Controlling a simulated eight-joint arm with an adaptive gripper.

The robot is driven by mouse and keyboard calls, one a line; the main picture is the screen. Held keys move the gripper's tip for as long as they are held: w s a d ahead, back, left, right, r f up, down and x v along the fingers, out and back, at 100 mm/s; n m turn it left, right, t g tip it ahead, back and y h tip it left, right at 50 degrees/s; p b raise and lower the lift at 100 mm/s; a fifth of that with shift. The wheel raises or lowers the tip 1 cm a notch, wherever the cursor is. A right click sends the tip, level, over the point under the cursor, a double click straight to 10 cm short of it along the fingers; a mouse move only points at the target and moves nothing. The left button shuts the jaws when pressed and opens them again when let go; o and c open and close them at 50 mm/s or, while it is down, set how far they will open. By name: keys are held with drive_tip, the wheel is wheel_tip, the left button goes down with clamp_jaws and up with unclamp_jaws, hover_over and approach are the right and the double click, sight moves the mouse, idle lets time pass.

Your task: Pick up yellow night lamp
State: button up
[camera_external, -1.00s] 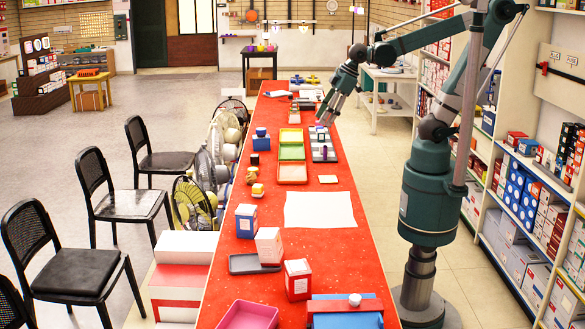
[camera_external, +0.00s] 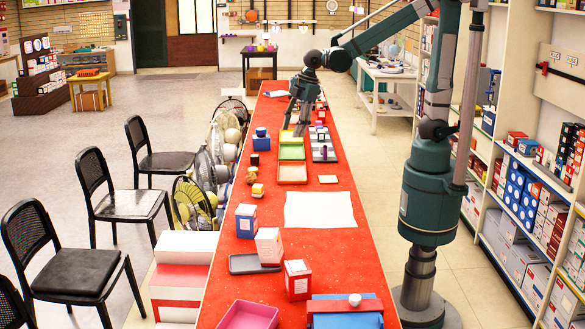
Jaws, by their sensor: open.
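My gripper (camera_external: 295,129) is open and points down over the far half of the red table (camera_external: 270,275). Its fingertips are at the far end of the row of coloured trays, in front of the yellow tray (camera_external: 291,136) in this view. I cannot tell whether they touch anything. A small yellow item with a darker top (camera_external: 257,191) stands near the left edge of the table, nearer the camera than my gripper. A yellowish lump (camera_external: 252,176) lies just behind it. Both are too small for me to tell which, if either, is the yellow night lamp.
A green tray (camera_external: 291,152) and an orange-rimmed tray (camera_external: 292,181) continue the row. A grey tray with items (camera_external: 324,152) lies to its right. A white sheet (camera_external: 320,209) covers mid-table. Boxes stand nearer the camera. Fans and chairs line the left side.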

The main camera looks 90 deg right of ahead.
drive_tip(key=w+a+f+n+g, duration=0.2)
drive_tip(key=w+f+n, duration=0.2)
drive_tip(key=w+f, duration=0.5)
drive_tip(key=n+g, duration=0.1)
drive_tip(key=n, duration=0.2)
hover_over(258, 185)
drive_tip(key=f, duration=0.9)
drive_tip(key=shift+s+a, duration=0.15)
drive_tip(key=shift+a, duration=0.05)
drive_tip(key=shift+f, duration=0.4)
drive_tip(key=shift+f, duration=0.1)
drive_tip(key=shift+f, duration=1.2)
drive_tip(key=shift+w+f, duration=0.2)
drive_tip(key=shift+f, duration=2.45)
